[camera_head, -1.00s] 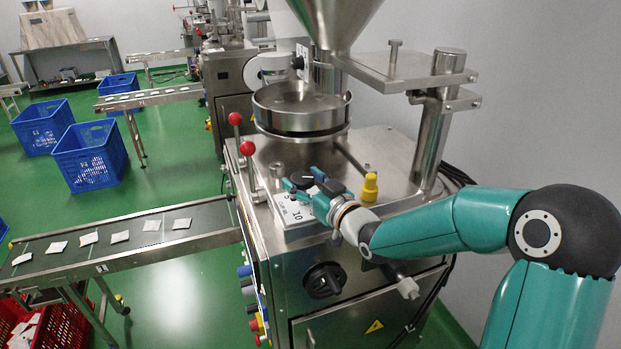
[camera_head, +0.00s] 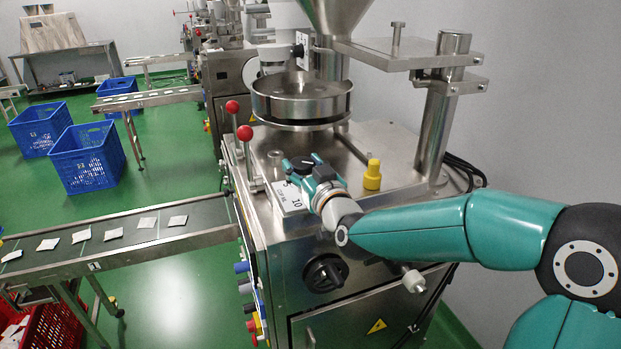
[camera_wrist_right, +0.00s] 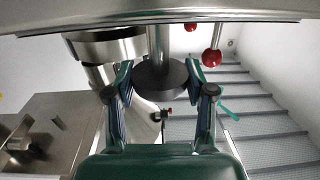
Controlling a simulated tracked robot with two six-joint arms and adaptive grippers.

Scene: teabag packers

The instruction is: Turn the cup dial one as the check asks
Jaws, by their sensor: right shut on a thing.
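The cup dial (camera_head: 300,163) is a small black round knob on top of the steel packing machine, behind a white plate (camera_head: 292,198) marked 10. My right gripper (camera_head: 303,162), teal with dark finger pads, reaches it from the front right and is shut on it, a finger on each side. In the right wrist view the dark dial (camera_wrist_right: 162,78) sits between the two fingertips. The dial's pointer and most of its scale are hidden by the gripper, so its setting cannot be read. My left gripper is not in view.
A yellow knob (camera_head: 372,174) stands just right of my wrist. Two red-ball levers (camera_head: 245,133) stand left of the dial, with a round steel pan (camera_head: 302,98) behind. A steel post (camera_head: 442,105) rises at the right. A conveyor with teabags (camera_head: 110,238) runs at the left.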

